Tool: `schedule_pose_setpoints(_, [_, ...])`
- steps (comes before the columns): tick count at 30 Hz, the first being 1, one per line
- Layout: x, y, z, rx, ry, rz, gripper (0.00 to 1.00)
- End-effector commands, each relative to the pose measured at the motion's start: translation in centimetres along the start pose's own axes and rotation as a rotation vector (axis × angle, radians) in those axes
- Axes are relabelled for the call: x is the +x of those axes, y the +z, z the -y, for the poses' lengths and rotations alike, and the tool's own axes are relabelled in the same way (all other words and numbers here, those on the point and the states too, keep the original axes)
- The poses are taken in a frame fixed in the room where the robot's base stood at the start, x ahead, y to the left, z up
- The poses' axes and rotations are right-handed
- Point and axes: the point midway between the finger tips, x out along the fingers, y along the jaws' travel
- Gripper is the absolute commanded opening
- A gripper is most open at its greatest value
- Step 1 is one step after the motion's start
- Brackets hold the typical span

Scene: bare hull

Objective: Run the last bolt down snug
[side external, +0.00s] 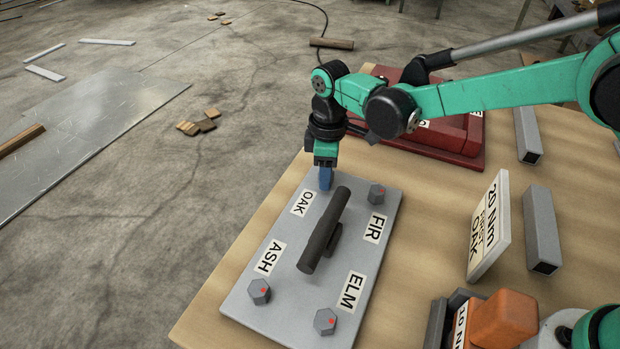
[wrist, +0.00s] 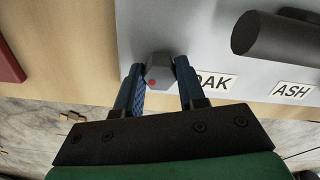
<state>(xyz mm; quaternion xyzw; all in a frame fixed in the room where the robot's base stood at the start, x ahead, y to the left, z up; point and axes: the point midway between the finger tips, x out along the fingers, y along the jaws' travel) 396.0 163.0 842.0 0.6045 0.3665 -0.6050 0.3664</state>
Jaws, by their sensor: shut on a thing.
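A grey plate (side external: 285,312) lies on the wooden table, with labels OAK, FIR, ASH and ELM by its corners. Hex bolts with red dots stand at FIR (side external: 377,194), ASH (side external: 259,291) and ELM (side external: 325,321). My gripper (side external: 325,180) points down at the OAK corner, where its blue fingers hide the bolt in the side view. In the wrist view, the OAK bolt (wrist: 158,70) sits between the fingers, its red dot facing my gripper. The fingers are shut on its head. How far each bolt is run down cannot be told.
A dark cylindrical handle (side external: 323,230) rises from the plate's middle, close to my gripper. A red case (side external: 440,140) stands behind. A sign reading 20 Nm and OAK (side external: 489,228), grey bars (side external: 541,230) and an orange block (side external: 505,319) are at the right.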

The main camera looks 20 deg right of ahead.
Motion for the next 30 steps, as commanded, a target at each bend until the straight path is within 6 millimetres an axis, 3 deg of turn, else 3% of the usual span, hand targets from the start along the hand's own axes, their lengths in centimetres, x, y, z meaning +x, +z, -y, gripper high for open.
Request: schedule_pose_setpoints(30, [-0.04, -0.06, -0.02, 0.956, 0.0, -0.002, 0.0])
